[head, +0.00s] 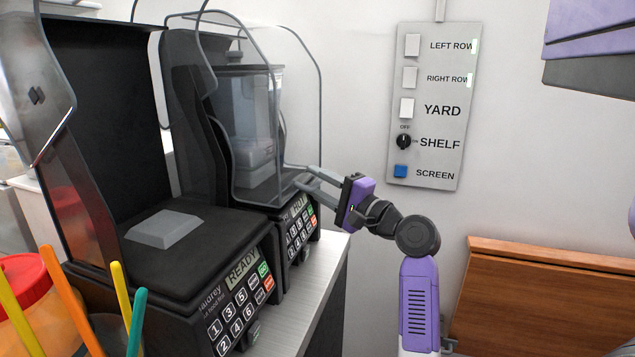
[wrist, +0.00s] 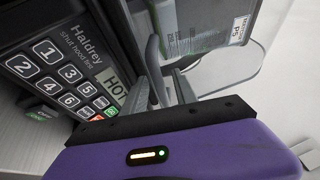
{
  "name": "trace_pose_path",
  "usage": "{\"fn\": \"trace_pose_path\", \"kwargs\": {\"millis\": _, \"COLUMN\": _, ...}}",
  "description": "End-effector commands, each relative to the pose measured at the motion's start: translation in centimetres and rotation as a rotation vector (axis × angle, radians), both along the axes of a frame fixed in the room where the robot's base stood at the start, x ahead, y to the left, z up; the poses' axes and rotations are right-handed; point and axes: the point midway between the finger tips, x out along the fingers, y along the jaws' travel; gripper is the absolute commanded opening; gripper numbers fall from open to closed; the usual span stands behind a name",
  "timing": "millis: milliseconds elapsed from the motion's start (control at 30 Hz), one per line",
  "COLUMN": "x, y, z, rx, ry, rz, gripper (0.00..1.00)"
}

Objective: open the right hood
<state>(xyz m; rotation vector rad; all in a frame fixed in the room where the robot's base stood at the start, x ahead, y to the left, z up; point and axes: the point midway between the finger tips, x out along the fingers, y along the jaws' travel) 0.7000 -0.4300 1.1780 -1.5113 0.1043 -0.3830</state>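The right hood (head: 255,120) is a clear shell with a grey rim on the far black machine. It looks lowered over that machine in the head view, and part of it shows in the wrist view (wrist: 235,75). My gripper (head: 300,176) is at the hood's lower front right corner. Its two grey fingers are apart in the head view. In the wrist view the fingers (wrist: 157,90) reach toward a grey bar at the hood's front, which appears between them. I cannot tell whether they touch it.
The far machine's keypad (head: 299,227) is just below my gripper; its display reads HOT in the wrist view. The near machine (head: 190,245) reads READY, with its clear hood (head: 35,95) raised. A wall switch panel (head: 428,105) and wooden board (head: 550,300) are to the right.

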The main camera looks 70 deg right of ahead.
Motion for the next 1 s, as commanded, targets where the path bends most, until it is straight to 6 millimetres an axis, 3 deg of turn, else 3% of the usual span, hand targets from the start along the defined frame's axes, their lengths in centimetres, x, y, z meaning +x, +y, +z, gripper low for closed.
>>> {"fn": "trace_pose_path", "kwargs": {"millis": 233, "x": 0.06, "y": -0.03, "z": -0.01, "rx": -0.001, "ry": 0.000, "rz": -0.001, "gripper": 0.32}}
{"fn": "trace_pose_path", "kwargs": {"millis": 400, "x": 0.04, "y": -0.03, "z": 0.06, "rx": -0.001, "ry": -0.002, "rz": -0.001, "gripper": 0.00}}
{"fn": "trace_pose_path", "kwargs": {"millis": 1000, "x": 0.00, "y": 0.00, "z": 0.52, "rx": -0.005, "ry": -0.010, "rz": -0.001, "gripper": 0.00}}
